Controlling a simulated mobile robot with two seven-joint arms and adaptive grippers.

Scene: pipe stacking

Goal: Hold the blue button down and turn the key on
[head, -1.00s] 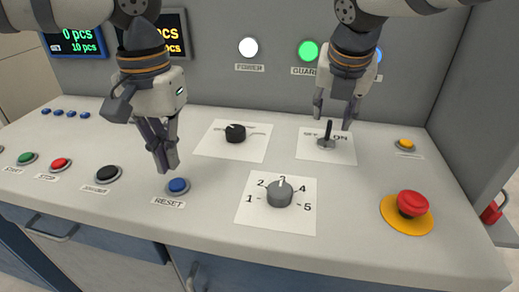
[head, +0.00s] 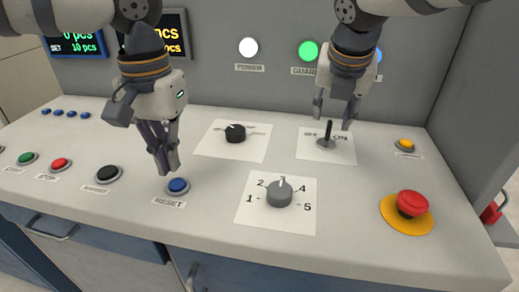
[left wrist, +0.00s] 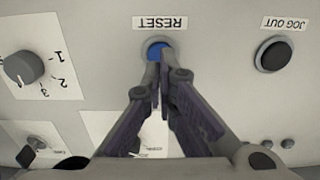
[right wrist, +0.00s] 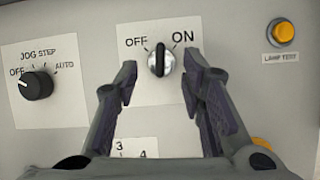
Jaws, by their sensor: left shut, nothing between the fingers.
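The blue RESET button (head: 178,186) sits near the panel's front edge, and it also shows in the left wrist view (left wrist: 157,46). My left gripper (head: 169,171) is shut and empty, with its fingertips pointing down just above or at the button. In the left wrist view the tips (left wrist: 161,62) overlap the button's lower part; I cannot tell whether they touch it. The key (head: 327,132) stands in its switch, upright between the OFF and ON marks in the right wrist view (right wrist: 160,59). My right gripper (right wrist: 160,76) is open, fingers apart on both sides of the key, not gripping it.
A numbered dial (head: 279,193) lies between the button and the red emergency stop (head: 411,204). A black selector knob (head: 235,133) is left of the key. Black (head: 107,174) and red (head: 61,164) buttons sit left of RESET. A yellow lamp-test button (head: 406,145) is right of the key.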

